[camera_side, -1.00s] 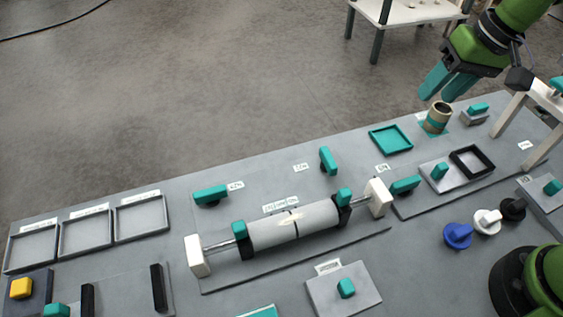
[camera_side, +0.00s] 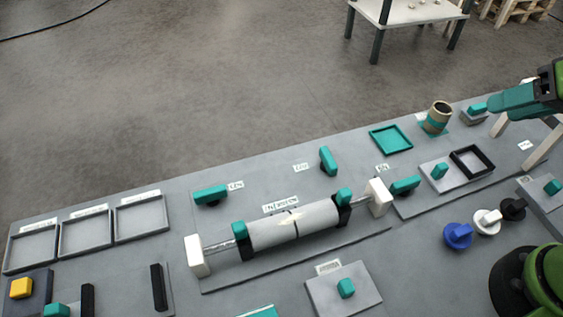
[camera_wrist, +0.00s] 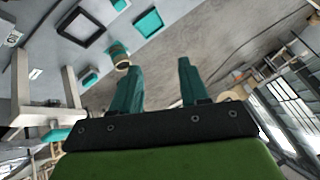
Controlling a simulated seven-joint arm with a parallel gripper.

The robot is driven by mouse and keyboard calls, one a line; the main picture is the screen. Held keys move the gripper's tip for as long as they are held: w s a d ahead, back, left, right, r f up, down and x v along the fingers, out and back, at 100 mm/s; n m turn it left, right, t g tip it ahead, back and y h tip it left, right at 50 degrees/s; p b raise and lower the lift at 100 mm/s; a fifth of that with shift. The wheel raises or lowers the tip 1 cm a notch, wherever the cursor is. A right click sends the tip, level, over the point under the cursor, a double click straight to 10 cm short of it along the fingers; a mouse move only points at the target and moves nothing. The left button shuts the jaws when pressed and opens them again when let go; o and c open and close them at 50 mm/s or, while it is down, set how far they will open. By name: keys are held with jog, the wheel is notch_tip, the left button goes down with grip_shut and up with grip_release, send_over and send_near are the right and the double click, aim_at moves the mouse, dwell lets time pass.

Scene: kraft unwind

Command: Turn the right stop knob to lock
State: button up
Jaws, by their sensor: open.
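A pale roll (camera_side: 295,225) sits on a horizontal shaft between two white end blocks. A black stop with a teal knob (camera_side: 344,195) stands at the roll's right end. A similar stop with a teal knob (camera_side: 239,229) stands at its left end. I cannot read whether either knob is locked. My gripper (camera_side: 495,104) is at the right edge of the side view, far from the roll. Its teal fingers also show in the wrist view (camera_wrist: 158,66), spread apart with nothing held between them. The roll and its stops are not visible in the wrist view.
Teal handles (camera_side: 210,195), (camera_side: 328,160) and (camera_side: 405,185) stand around the roll. A cardboard core (camera_side: 437,117), a teal tray (camera_side: 391,139) and a black frame (camera_side: 472,161) lie at right. Blue (camera_side: 458,235), white (camera_side: 487,221) and black (camera_side: 512,208) knobs stand near my base.

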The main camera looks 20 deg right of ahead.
jog(key=w+a+f+m+g, duration=0.1)
jog(key=w+a+f+g, duration=0.1)
jog(key=w+a+f, duration=0.3)
jog(key=m+g+y, duration=0.5)
jog(key=m+y, duration=0.6)
jog(key=m, duration=0.1)
send_near(213, 190)
jog(key=v, duration=0.3)
jog(key=f+v, duration=0.1)
jog(key=v, duration=0.2)
jog(key=shift+s+d+r, duration=0.1)
jog(key=shift+s+d, duration=0.05)
jog(key=shift+d, duration=0.35)
jog(key=shift+w+a+m+y, duration=0.3)
jog(key=shift+w+a+m, duration=0.1)
jog(key=shift+m, duration=0.1)
jog(key=x, duration=1.6)
jog(key=shift+s+a, duration=0.2)
jog(key=shift+a, duration=0.1)
grip_shut()
